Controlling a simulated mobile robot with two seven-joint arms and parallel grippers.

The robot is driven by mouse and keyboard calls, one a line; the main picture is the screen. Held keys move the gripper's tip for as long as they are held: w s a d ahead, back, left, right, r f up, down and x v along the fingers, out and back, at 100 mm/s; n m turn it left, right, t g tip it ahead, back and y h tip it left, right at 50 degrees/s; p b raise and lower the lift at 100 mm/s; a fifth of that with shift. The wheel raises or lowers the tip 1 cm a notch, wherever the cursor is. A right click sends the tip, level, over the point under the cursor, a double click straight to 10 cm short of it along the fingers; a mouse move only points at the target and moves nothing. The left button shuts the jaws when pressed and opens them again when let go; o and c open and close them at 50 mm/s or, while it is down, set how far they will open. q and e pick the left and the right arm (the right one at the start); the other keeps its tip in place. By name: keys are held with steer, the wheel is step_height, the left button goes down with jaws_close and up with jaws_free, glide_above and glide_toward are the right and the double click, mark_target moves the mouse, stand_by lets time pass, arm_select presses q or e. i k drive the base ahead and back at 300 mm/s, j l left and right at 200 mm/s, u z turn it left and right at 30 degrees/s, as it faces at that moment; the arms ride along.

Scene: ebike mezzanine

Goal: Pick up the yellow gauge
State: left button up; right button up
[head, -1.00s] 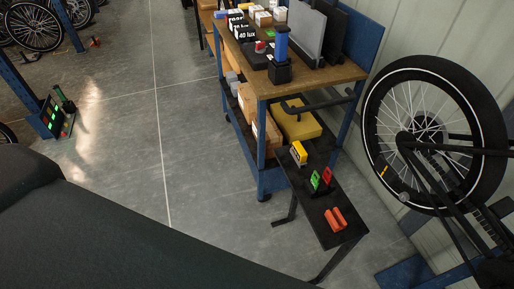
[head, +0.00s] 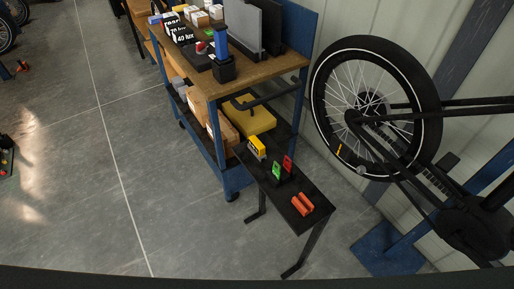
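A small yellow block-shaped object, which looks like the yellow gauge (head: 257,146), stands at the far end of a narrow black bench (head: 310,217). The bench end with it is close to the blue cart. Its details are too small to read. Neither of my grippers shows in the head view, so nothing is seen touching the gauge.
On the bench are a green tag (head: 276,170), a red tag (head: 288,163) and orange-red grips (head: 302,205). A wood-topped blue cart (head: 223,83) stands behind, with a yellow case (head: 249,117) below. A bicycle wheel (head: 322,98) is at right.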

mark_target(256, 147)
steer(key=z, duration=1.4)
steer(key=i+j+u, duration=0.2)
steer(key=j, duration=0.15)
steer(key=j+u, duration=0.15)
steer(key=j, duration=0.25)
steer(key=i+j+u, duration=0.2)
steer(key=j, duration=0.15)
steer(key=i+j+u, duration=0.15)
steer(key=j, duration=0.15)
steer(key=k, duration=0.05)
